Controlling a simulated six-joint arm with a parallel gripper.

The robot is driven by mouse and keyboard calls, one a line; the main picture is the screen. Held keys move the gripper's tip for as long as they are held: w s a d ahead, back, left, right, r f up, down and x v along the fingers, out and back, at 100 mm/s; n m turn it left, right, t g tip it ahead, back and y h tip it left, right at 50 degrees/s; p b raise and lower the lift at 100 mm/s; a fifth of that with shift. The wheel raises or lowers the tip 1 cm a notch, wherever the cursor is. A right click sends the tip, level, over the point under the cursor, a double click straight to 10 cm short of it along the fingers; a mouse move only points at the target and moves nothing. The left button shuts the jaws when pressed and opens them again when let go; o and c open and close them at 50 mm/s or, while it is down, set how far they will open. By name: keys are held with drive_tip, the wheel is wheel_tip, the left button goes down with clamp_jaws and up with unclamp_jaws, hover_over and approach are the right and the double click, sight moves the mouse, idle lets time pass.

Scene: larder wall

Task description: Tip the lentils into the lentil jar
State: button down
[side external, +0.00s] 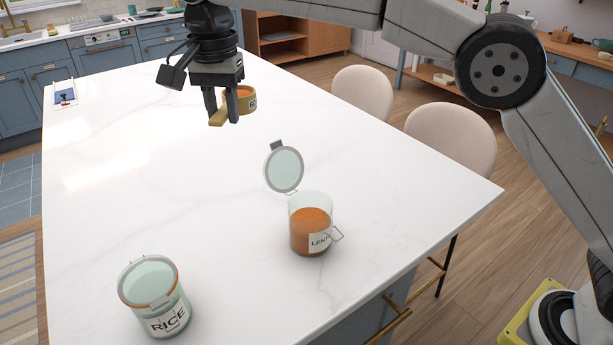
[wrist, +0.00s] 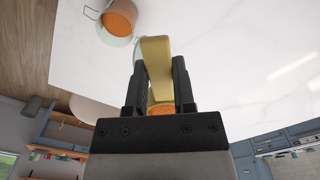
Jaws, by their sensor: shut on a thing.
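My gripper (side external: 222,118) is shut on the yellow handle (side external: 217,117) of a small measuring cup (side external: 249,104) with orange lentils inside. The cup looks level and is held above the counter, apart from the jar. In the wrist view the handle (wrist: 156,62) lies between the fingers of my gripper (wrist: 158,70), with some orange lentils (wrist: 161,108) just below it. The lentil jar (side external: 311,225) is glass, labelled "LENT", with its lid (side external: 284,170) swung open. It holds orange lentils to over half its height. The jar also shows at the top of the wrist view (wrist: 119,18).
A glass jar labelled "RICE" (side external: 160,306) stands at the front left with its lid on top. The white counter (side external: 130,200) is mostly clear. A small card or tray (side external: 65,96) lies at the far left. Two pale chairs (side external: 362,92) stand beyond the right edge.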

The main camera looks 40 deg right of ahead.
drive_tip(key=shift+f, duration=2.2)
drive_tip(key=s+d+r+t+y, duration=0.1)
drive_tip(key=s+d+t+y, duration=0.4)
drive_tip(key=shift+d+r, duration=0.15)
drive_tip(key=shift+r, duration=0.2)
drive_tip(key=shift+s+d+r+t+y, duration=0.15)
drive_tip(key=shift+s+d+t+y, duration=0.15)
drive_tip(key=shift+t+y, duration=0.5)
idle(0.3)
drive_tip(key=shift+s+d+r+t+y, duration=0.1)
drive_tip(key=shift+s+d+t+y, duration=0.1)
drive_tip(key=shift+t+y, duration=0.5)
drive_tip(key=shift+s+d+r+t+y, duration=0.1)
drive_tip(key=shift+s+t+y, duration=0.05)
drive_tip(key=shift+t+y, duration=0.55)
idle(2.5)
